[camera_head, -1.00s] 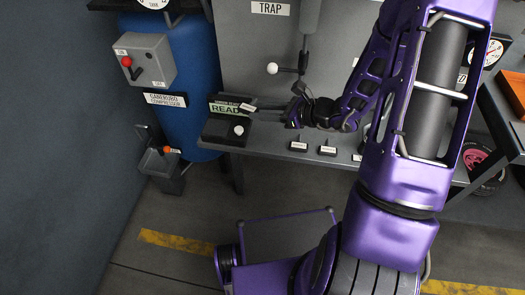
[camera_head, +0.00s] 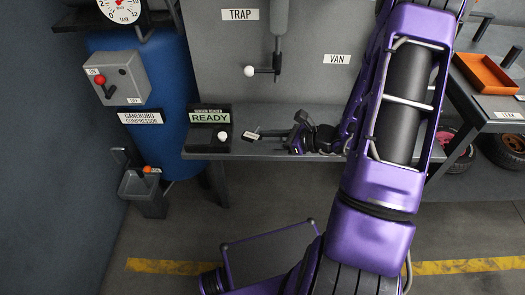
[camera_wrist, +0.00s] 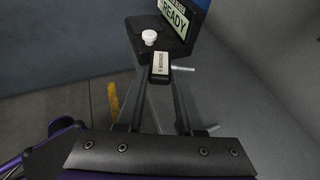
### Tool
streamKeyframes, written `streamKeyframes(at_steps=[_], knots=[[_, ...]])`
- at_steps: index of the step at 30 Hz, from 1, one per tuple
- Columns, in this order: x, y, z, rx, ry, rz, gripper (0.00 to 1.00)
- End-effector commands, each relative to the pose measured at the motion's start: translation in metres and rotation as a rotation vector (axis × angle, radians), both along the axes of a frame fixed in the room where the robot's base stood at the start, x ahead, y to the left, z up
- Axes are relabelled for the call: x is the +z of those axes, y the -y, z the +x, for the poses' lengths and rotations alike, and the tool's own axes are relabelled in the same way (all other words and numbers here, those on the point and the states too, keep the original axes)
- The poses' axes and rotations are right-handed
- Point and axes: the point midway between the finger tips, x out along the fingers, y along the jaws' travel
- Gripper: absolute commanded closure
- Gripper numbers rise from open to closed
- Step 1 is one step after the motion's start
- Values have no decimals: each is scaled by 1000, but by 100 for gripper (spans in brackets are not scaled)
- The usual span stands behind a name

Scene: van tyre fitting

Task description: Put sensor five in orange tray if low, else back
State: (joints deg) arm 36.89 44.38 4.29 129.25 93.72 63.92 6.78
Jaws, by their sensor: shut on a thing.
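My gripper (camera_head: 264,133) is shut on a small dark sensor (camera_head: 250,136) with a pale label. In the wrist view, the sensor (camera_wrist: 160,63) sits between the fingertips (camera_wrist: 161,78), and its label appears to read "SENSOR 5". The gripper holds it just right of the sensor reader (camera_head: 222,146), which has a white knob. The reader's screen (camera_head: 209,117) shows READY. I cannot tell whether the sensor touches the reader. The orange tray (camera_head: 487,74) stands on the side table at the right and looks empty.
The grey bench (camera_head: 255,152) carries the reader. A white-knobbed lever (camera_head: 249,71) hangs below the TRAP sign (camera_head: 240,15). The blue compressor (camera_head: 175,75) stands at left. A label reading LEAK (camera_head: 508,115) is on the side table's edge; tyres (camera_head: 510,148) lie below.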

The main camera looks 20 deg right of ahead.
Motion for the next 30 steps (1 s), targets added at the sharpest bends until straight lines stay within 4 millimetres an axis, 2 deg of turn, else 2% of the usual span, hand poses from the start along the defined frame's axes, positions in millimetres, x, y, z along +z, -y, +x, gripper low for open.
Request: streamKeyframes(at_steps=[1, 5, 12, 24, 25, 29, 30], knots=[[-7, 0, 0, 0, -2, 1, 100], [-15, 0, 0, -1, 0, 0, 100], [-47, -1, 0, 0, -2, 1, 100], [-53, 0, 0, 0, 1, 0, 100], [-52, 0, 0, 0, 1, -1, 60], [-51, 0, 0, 0, 1, -1, 37], [-51, 0, 0, 0, 1, -1, 34]])
